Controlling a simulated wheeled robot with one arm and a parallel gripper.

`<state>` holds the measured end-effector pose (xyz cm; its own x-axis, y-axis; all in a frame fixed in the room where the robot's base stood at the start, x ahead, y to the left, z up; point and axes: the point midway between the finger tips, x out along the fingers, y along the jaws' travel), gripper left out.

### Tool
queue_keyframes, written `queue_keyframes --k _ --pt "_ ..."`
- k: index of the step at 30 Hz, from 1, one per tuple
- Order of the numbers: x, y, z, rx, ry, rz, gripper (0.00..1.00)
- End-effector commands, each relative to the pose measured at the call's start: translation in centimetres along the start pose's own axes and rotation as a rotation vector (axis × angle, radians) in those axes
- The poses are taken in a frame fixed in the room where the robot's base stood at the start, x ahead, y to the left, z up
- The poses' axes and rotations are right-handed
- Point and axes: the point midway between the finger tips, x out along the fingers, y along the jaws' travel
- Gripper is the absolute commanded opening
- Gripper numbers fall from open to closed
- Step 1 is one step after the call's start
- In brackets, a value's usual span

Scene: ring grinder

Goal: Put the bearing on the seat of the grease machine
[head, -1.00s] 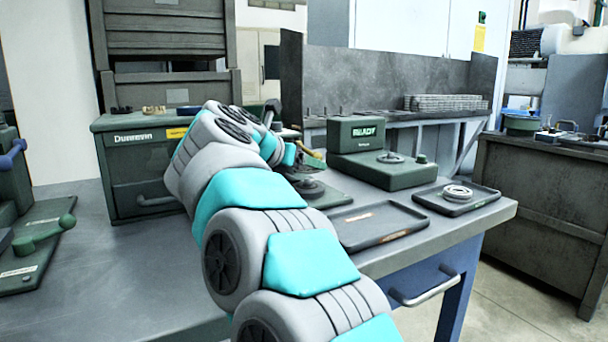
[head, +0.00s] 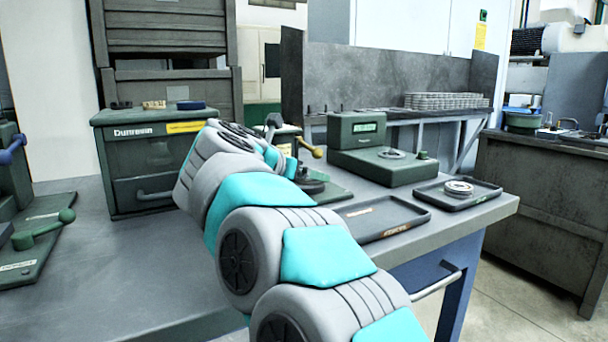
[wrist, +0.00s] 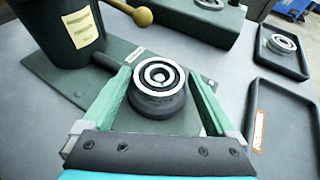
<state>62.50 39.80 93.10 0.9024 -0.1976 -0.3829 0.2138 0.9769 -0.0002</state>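In the wrist view a silver ringed bearing (wrist: 158,74) sits flat on the round dark seat (wrist: 158,105) of the grease machine. The machine's dark green cylinder (wrist: 50,40) with a yellow label stands behind it to the left. My gripper (wrist: 159,76) is open, its two green fingers on either side of the bearing and seat, apparently with a small gap at each side. In the head view my arm hides the gripper and the bearing; the machine's green base (head: 333,194) and brass lever knob (head: 318,152) show beyond it.
A green gauge box with a display (head: 357,130) stands behind right. An empty dark tray (head: 380,235) and a tray (head: 483,197) holding silver rings (head: 458,188) lie along the right edge. A green drawer cabinet (head: 145,165) stands left, and a green fixture (head: 40,240) at far left.

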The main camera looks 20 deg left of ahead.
Motion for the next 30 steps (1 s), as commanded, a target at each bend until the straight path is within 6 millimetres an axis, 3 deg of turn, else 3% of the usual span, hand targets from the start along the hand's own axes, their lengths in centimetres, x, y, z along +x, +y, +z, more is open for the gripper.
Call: queue_keyframes --k 13,30 --pt "-0.6 0.1 0.6 0.0 -0.001 0.002 1.0" --pt "-10.9 0.1 0.4 0.002 -0.002 0.004 1.0"
